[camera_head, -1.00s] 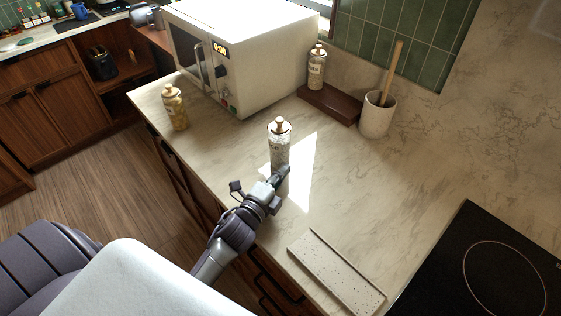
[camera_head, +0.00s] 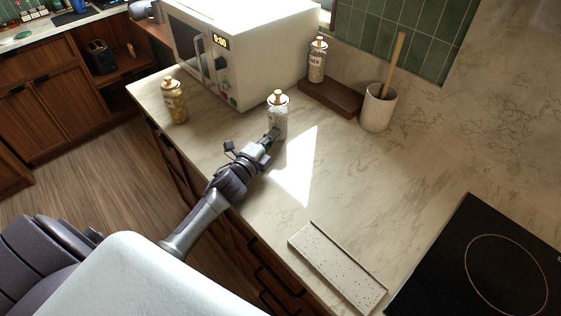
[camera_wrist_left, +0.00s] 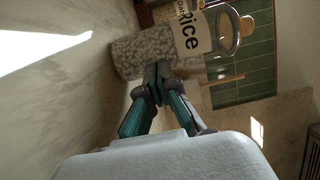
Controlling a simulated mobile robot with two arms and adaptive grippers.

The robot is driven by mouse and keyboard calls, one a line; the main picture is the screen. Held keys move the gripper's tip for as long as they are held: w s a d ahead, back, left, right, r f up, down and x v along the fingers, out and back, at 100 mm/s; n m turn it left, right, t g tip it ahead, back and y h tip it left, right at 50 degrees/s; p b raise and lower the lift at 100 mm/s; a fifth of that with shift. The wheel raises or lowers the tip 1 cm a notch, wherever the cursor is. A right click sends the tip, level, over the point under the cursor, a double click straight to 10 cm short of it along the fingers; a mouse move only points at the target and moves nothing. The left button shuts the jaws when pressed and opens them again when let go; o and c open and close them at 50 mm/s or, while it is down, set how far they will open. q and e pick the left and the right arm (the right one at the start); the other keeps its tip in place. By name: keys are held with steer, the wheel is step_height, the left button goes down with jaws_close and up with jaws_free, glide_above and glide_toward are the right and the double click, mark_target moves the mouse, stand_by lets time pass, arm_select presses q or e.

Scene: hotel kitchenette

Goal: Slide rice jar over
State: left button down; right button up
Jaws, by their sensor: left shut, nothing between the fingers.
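The rice jar (camera_head: 278,112), clear glass with pale grains and a wooden-knobbed lid, stands upright on the marble counter in front of the microwave. In the left wrist view the jar (camera_wrist_left: 150,55) shows its "Rice" label and wire clasp. My left gripper (camera_head: 272,136) is shut and empty, its fingertips at the jar's lower near side. In the left wrist view the closed fingertips (camera_wrist_left: 157,75) overlap the jar and seem to touch it; they are not around it. My right gripper is not in view.
A yellowish jar (camera_head: 174,101) stands left by the counter edge. The white microwave (camera_head: 240,50) is behind. A dark wooden stand (camera_head: 331,100) holds another jar (camera_head: 317,60). A utensil crock (camera_head: 378,108), a speckled tray (camera_head: 338,268) and a black cooktop (camera_head: 480,262) are right. Mid-counter is clear.

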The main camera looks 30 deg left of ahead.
arm_select(q)
steer(key=w+a+b, duration=0.2)
steer(key=w+a, duration=0.1)
steer(key=w, duration=0.1)
steer(key=w+a+b, duration=0.2)
steer(key=w+a, duration=0.2)
steer(key=shift+a+f, duration=0.15)
steer(key=shift+a, duration=0.1)
steer(key=shift+w+a, duration=0.1)
steer(key=shift+w, duration=0.1)
steer(key=shift+s, duration=0.1)
stand_by(0.5)
